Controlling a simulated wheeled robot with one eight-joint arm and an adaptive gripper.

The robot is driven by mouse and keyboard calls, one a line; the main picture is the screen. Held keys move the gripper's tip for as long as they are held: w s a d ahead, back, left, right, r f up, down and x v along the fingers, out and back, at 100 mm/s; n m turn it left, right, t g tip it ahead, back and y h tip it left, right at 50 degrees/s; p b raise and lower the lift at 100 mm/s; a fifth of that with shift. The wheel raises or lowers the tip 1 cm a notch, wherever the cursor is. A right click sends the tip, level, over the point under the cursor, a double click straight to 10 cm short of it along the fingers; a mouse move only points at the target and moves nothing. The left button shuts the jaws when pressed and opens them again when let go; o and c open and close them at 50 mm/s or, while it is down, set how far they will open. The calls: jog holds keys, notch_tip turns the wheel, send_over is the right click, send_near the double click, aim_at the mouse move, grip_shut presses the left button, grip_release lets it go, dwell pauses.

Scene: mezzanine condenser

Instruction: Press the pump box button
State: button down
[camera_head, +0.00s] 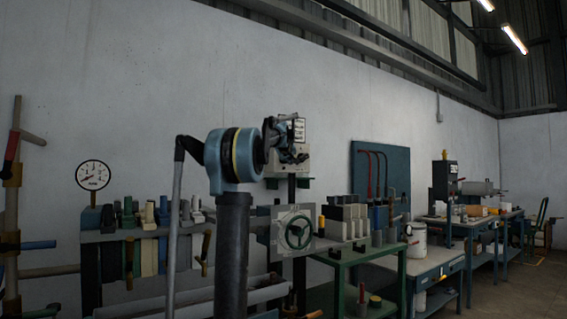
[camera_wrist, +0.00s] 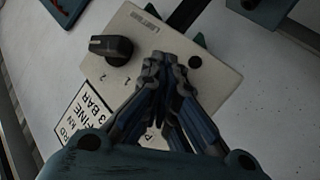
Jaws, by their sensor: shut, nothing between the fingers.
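A pale box (camera_wrist: 132,22), likely the pump box, carries a large black rotary knob (camera_wrist: 111,49) and a small round dark spot (camera_wrist: 195,62), which may be a button or a hole. The head view also shows the box (camera_head: 303,164), partly behind my gripper (camera_head: 290,145). In the wrist view my gripper (camera_wrist: 162,62) is shut and empty, its fingertips over the box face between the knob and the dark spot. I cannot tell whether the tips touch the face. My fingers hide the middle and lower part of the face.
A white printed label (camera_wrist: 80,118) sits beside the box. In the head view a green handwheel (camera_head: 299,232) is below it, and a green table (camera_head: 345,255) with blocks stands to the right. A dial gauge (camera_head: 93,175) and a tool rack are at left.

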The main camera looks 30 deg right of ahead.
jog(key=shift+w, duration=0.3)
jog(key=shift+s, duration=0.1)
dwell(0.3)
jog(key=shift+s+d, duration=0.1)
jog(key=shift+s, duration=0.85)
jog(key=s, duration=0.6)
jog(key=shift+d, duration=0.2)
